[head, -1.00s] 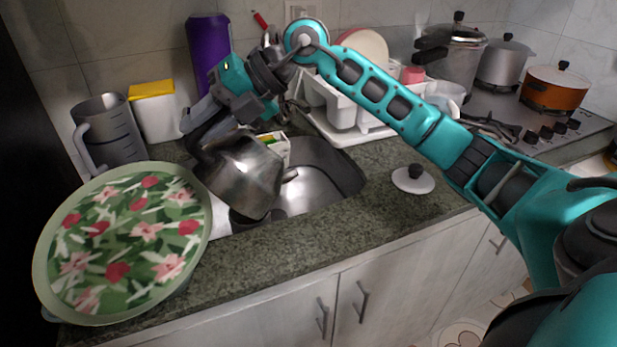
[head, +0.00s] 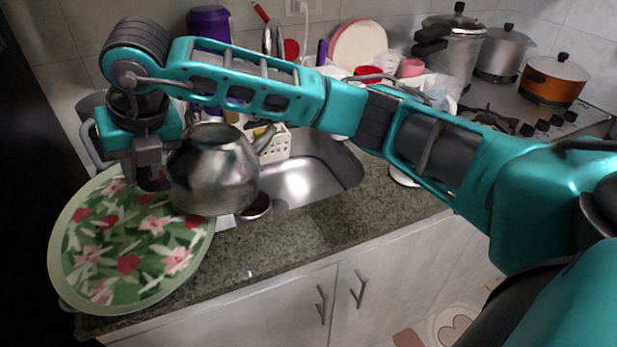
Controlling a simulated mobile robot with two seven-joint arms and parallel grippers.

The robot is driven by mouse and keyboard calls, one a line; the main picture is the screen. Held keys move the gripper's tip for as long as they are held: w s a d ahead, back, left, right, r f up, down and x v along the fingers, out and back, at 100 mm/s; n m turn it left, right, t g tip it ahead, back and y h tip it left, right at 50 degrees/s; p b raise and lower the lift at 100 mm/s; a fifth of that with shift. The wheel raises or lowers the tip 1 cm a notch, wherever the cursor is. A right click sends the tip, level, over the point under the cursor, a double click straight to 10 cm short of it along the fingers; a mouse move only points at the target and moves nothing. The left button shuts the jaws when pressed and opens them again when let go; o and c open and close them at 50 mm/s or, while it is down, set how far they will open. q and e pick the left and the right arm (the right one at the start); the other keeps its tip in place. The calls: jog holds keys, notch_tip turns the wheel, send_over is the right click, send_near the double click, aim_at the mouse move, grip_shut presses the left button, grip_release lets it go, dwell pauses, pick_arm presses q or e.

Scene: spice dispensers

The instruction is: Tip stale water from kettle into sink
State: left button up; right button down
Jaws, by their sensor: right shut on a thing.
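The metal kettle (head: 213,172) is upright in the head view, left of the sink basin and overlapping the right edge of the floral tray in the picture. Its spout points right, toward the sink. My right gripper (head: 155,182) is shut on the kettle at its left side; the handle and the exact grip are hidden. The kettle's open top shows and no lid is on it. The steel sink (head: 310,178) is partly hidden behind the kettle and my right arm. I cannot see water. My left gripper is not in view.
A round floral tray (head: 125,250) fills the left counter. A white lid (head: 402,177) lies right of the sink, mostly behind my arm. A dish rack with plates (head: 358,48) stands behind the sink. Pots, including an orange one (head: 553,80), stand on the stove.

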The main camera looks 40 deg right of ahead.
jog(key=shift+a+f+h, duration=0.3)
jog(key=shift+a+f, duration=0.15)
jog(key=shift+a, duration=0.05)
jog(key=r+h, duration=0.1)
jog(key=r, duration=0.1)
jog(key=a+r+h, duration=0.1)
jog(key=r, duration=0.1)
jog(key=shift+a+r+p, duration=0.1)
jog(key=shift+p, duration=0.25)
